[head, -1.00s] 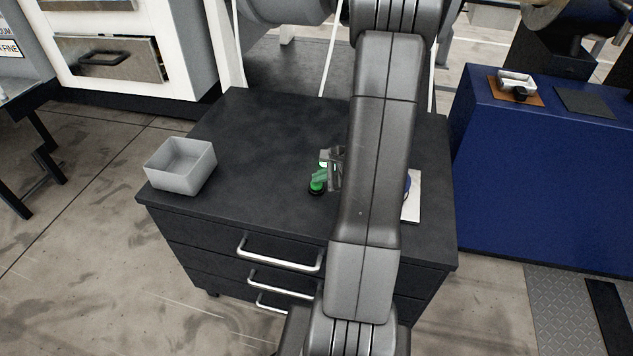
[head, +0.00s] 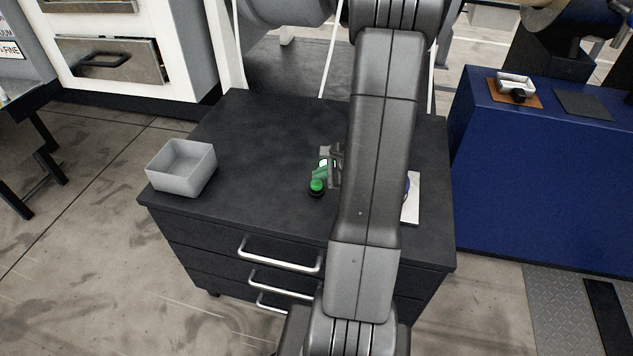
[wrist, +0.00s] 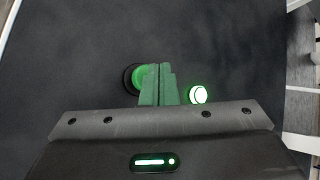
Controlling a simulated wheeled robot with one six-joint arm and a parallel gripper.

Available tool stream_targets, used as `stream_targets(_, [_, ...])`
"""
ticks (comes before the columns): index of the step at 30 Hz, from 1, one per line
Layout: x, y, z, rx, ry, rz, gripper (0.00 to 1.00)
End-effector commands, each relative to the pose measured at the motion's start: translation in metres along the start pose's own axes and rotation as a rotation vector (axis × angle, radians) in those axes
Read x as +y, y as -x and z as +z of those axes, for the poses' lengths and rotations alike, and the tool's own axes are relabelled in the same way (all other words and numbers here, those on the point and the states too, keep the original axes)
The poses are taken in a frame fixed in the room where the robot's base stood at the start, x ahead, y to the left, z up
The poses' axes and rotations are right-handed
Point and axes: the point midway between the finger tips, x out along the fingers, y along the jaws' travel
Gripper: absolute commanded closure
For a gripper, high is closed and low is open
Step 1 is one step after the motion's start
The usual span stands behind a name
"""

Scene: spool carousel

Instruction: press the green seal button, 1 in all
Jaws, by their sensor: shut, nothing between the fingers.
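The green seal button (head: 316,186) is a round green cap in a black collar on the dark cabinet top. In the wrist view the button (wrist: 137,77) is just left of my fingertips, which hide its right part. My gripper (head: 320,173) is shut and empty, with green-looking fingers. It points down beside and above the button in the head view, apparently clear of the cap. A small lamp (wrist: 198,94) glows white-green right of the fingers. It also glows in the head view (head: 323,163), just behind the fingers.
A grey open bin (head: 181,168) stands on the left of the cabinet top (head: 262,135). A white plate (head: 412,200) with something blue is partly hidden behind my arm. A blue bench (head: 540,165) stands at the right. The cabinet top between bin and button is clear.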

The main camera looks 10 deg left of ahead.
Motion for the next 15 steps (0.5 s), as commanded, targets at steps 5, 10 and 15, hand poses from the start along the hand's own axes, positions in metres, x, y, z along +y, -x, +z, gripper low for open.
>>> stream_targets(5, [-0.001,0.001,0.001,0.0,0.0,0.0,1.0])
stream_targets(10, [-0.008,0.011,0.008,0.0,0.001,-0.001,1.0])
stream_targets(15, [-0.017,0.023,0.017,0.0,0.001,-0.002,1.0])
